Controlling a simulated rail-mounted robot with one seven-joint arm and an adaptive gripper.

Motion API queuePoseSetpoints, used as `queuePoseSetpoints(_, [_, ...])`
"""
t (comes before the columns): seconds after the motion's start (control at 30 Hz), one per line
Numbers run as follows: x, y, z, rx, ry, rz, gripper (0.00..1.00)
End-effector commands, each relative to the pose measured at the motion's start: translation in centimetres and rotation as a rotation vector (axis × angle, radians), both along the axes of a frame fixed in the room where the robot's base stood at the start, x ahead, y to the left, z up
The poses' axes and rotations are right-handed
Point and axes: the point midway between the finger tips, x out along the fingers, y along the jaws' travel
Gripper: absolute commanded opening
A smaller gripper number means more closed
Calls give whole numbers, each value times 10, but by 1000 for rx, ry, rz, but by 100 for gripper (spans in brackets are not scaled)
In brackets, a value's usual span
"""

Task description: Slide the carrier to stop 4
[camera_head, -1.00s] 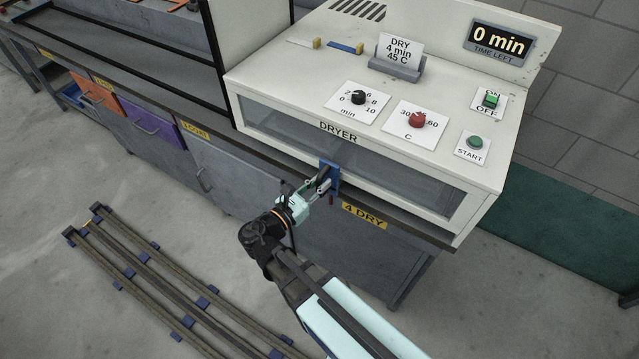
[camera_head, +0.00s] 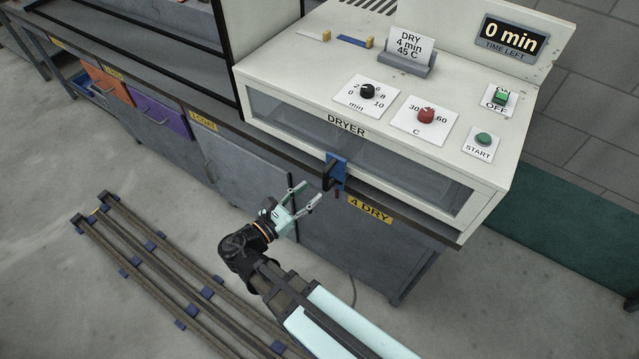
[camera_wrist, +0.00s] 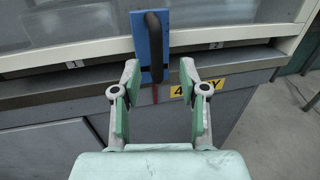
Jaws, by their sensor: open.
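The carrier (camera_head: 338,170) is a blue upright plate with a black handle (camera_head: 327,177) on its front, at the rail ledge before the dryer window. It also shows in the wrist view (camera_wrist: 143,45), with a small red pointer (camera_wrist: 155,95) below it. The pointer is just left of the yellow "4 DRY" label (camera_head: 370,210), which the right finger partly hides in the wrist view. My gripper (camera_head: 304,189) is open and empty, a short way out from the handle. In the wrist view the handle lies between and beyond the fingertips (camera_wrist: 159,70).
The dryer (camera_head: 300,75) stands behind the carrier, with dials, buttons and a "0 min" display (camera_head: 511,38). Floor rails (camera_head: 170,275) lie at lower left. Floor before the cabinet is mostly clear.

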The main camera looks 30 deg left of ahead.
Motion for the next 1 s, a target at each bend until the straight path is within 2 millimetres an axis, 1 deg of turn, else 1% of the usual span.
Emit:
queuePoseSetpoints(0.03, [-9,4,0,0,0,3,43])
queuePoseSetpoints(0.1, [-19,7,0,0,0,2,43])
queuePoseSetpoints(0.2, [-30,10,0,0,-1,1,43])
queuePoseSetpoints(0.33, [-39,12,0,0,0,0,43])
queuePoseSetpoints(0.5, [-42,13,0,0,0,-2,43])
queuePoseSetpoints(0.87, [-42,13,0,3,-1,-2,43])
queuePoseSetpoints(1.0, [-41,14,-1,61,-16,6,43])
